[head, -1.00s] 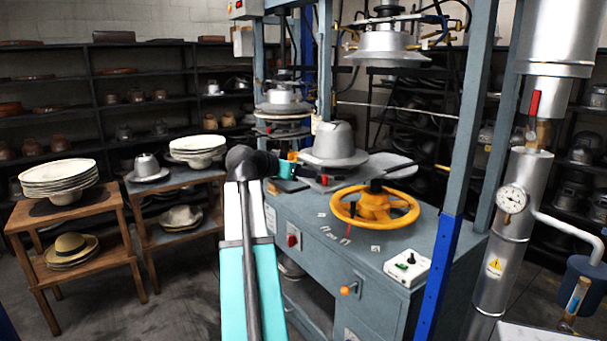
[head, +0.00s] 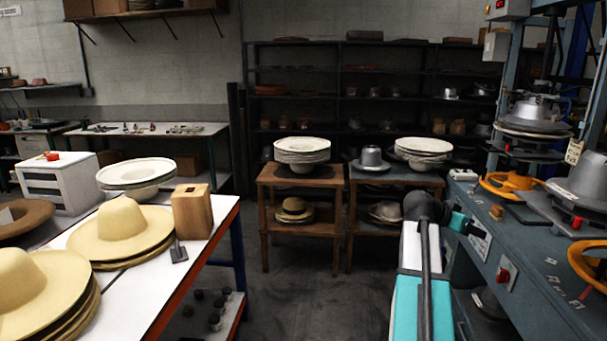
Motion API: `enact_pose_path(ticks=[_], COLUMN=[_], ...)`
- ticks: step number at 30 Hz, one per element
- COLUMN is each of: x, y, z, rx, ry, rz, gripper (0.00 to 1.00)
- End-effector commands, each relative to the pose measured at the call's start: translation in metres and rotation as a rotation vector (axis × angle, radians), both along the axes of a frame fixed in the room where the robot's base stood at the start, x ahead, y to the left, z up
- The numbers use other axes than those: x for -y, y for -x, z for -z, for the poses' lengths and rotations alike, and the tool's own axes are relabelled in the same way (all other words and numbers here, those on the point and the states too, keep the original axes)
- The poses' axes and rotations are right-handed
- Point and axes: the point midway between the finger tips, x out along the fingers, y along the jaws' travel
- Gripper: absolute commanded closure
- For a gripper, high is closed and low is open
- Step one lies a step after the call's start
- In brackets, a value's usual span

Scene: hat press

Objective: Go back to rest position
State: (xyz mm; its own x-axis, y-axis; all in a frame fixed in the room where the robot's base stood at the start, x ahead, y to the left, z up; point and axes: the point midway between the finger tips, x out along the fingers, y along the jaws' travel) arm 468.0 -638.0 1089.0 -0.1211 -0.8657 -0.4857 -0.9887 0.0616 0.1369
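My arm (head: 424,270), teal and white with a dark joint at its top, stands in the lower right of the head view. A small teal and black part at its end, my gripper (head: 460,223), points right toward the press bench. Its fingers are too small and partly hidden to read, and I see nothing clearly held. The blue-grey press bench (head: 535,270) is at the right, with a grey metal hat form (head: 585,180) and a yellow handwheel (head: 510,186).
A white table (head: 150,300) with stacked straw hats (head: 122,230) and a wooden block (head: 191,211) fills the left. Two wooden stands (head: 300,175) with stacked pale hats and dark shelves (head: 340,90) are at the back. The floor (head: 300,310) between table and bench is clear.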

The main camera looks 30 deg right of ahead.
Motion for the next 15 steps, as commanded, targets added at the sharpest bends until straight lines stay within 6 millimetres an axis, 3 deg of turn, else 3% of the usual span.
enact_pose_path(ticks=[1, 6, 15], x=[-0.011, -0.046, -0.120], y=[-0.014, -0.053, -0.103], z=[0.020, 0.079, 0.185], rx=[-0.016, -0.062, -0.145], ry=[-0.020, -0.083, -0.202], rz=[-0.024, -0.094, -0.212], gripper=[0.65, 0.65, 0.65])
